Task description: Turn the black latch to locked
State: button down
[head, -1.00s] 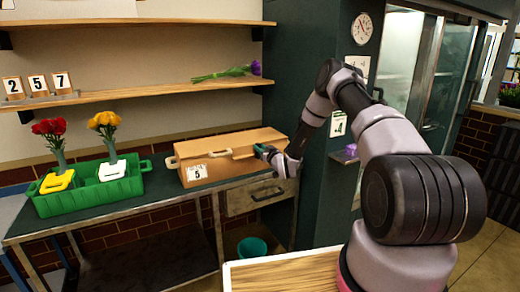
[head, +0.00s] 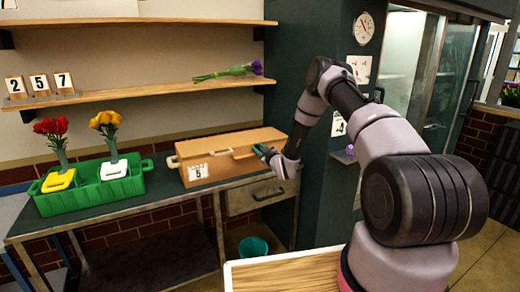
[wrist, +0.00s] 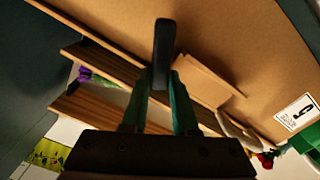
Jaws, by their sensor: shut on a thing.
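The black latch (wrist: 164,45) is a dark upright bar in the wrist view, standing out from the tan face of the wooden box. My gripper (wrist: 161,82) has its two green fingers closed around the latch's near end. In the head view my gripper (head: 262,151) is at the right end of the wooden box (head: 230,140), against its front. The latch is hidden behind the fingers there. I cannot tell from the head view which way the latch points.
The box, with a number 5 card (head: 198,172), stands on a metal counter (head: 150,200). A green crate (head: 130,187) with red and yellow flowers stands to the left. A shelf (head: 150,92) with purple flowers (head: 228,72) runs above. A dark green cabinet wall (head: 325,190) is close on the right.

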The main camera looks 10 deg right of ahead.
jog(key=shift+s+a+f+n, duration=0.1)
jog(key=shift+a+f+n, duration=0.1)
jog(key=shift+n, duration=0.95)
jog(key=shift+s+a+f+n, duration=0.1)
jog(key=shift+a+f+n, duration=0.1)
jog(key=shift+n, duration=0.95)
jog(key=c, duration=0.7)
grip_release()
